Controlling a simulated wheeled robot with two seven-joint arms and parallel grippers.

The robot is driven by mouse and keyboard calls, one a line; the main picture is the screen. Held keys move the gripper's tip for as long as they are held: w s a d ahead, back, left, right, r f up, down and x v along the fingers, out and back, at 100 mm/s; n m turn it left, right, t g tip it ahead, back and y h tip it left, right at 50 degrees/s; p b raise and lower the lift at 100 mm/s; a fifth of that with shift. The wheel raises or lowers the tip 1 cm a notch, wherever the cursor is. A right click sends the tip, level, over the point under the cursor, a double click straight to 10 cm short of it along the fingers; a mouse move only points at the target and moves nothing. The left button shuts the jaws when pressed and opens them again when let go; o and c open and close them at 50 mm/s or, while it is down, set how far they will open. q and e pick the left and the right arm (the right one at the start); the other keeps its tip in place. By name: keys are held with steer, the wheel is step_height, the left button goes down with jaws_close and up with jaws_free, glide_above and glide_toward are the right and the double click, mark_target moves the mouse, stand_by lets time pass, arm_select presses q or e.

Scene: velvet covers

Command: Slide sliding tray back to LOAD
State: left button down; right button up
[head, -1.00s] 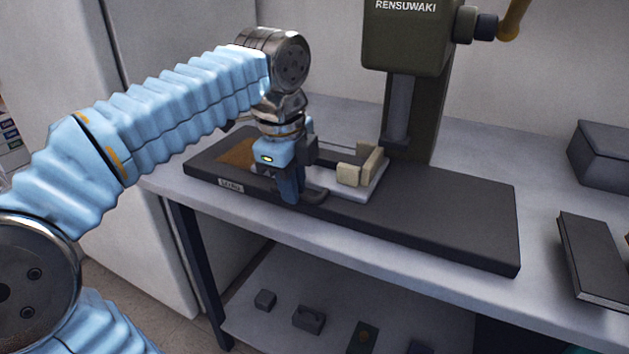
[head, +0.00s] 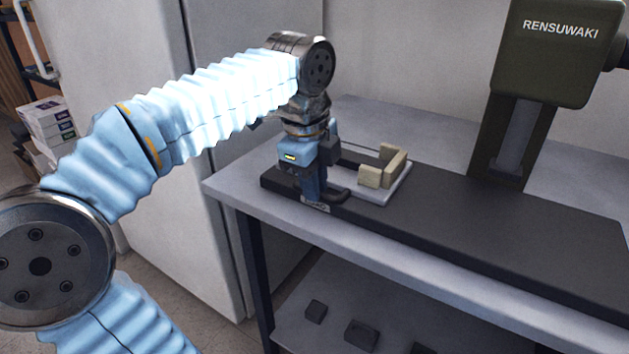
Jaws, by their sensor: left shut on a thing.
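The sliding tray (head: 385,198) is a light grey plate with a cream L-shaped block (head: 384,169) on it. It sits near the left end of the long black base (head: 470,222), well to the left of the press column. My left gripper (head: 318,197) points down at the tray's left side and is shut on part of it, most likely its handle, which the fingers hide. A small pale label (head: 315,207) on the base's front edge shows just below the fingers; its text is unreadable here. My right gripper is out of view.
The base rests on a grey table (head: 225,188) with a lower shelf (head: 290,335) holding small dark blocks. A pale cabinet stands left of the table.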

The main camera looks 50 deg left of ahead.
arm_select(q)
steer(key=shift+a, duration=0.25)
steer(key=c, duration=1.1)
jaws_free()
steer(key=shift+s+a, duration=0.1)
steer(key=shift+c, duration=0.2)
steer(key=r, duration=0.4)
steer(key=s+r+p, duration=0.1)
steer(key=r, duration=0.4)
steer(key=s+d+r+p, duration=0.1)
steer(key=r, duration=0.3)
steer(key=shift+s+r, duration=0.15)
steer(key=shift+r, duration=0.15)
steer(key=shift+a, duration=0.1)
